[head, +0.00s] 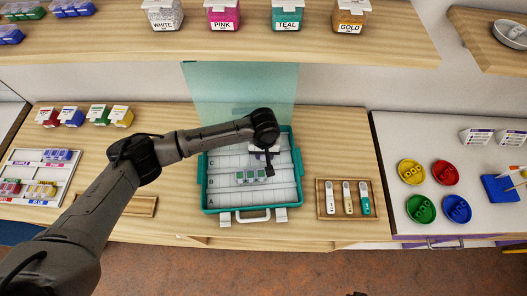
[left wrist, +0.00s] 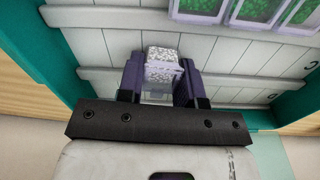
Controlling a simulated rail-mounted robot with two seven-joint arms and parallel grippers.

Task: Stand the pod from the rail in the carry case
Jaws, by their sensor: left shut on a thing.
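My left gripper (head: 268,168) is over the teal carry case (head: 203,180), whose white inside has lettered rows. In the left wrist view my left gripper (left wrist: 160,82) is shut on a small clear pod with silver-white glitter (left wrist: 163,66). The pod is between the two purple-grey fingers; whether its base touches the case floor cannot be told. Three green pods (head: 251,176) stand side by side in the case's middle row; they also show in the left wrist view (left wrist: 245,10). A wooden rail (head: 144,206) lies left of the case, partly hidden by my left arm. My right gripper is not in view.
The case's clear teal lid (head: 240,90) stands open behind it. A wooden tray with three labelled tools (head: 347,198) lies right of the case. Coloured pods (head: 84,116) stand at the back left. Round coloured dishes (head: 435,190) are at right. A shelf (head: 300,47) with labelled tubs hangs above.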

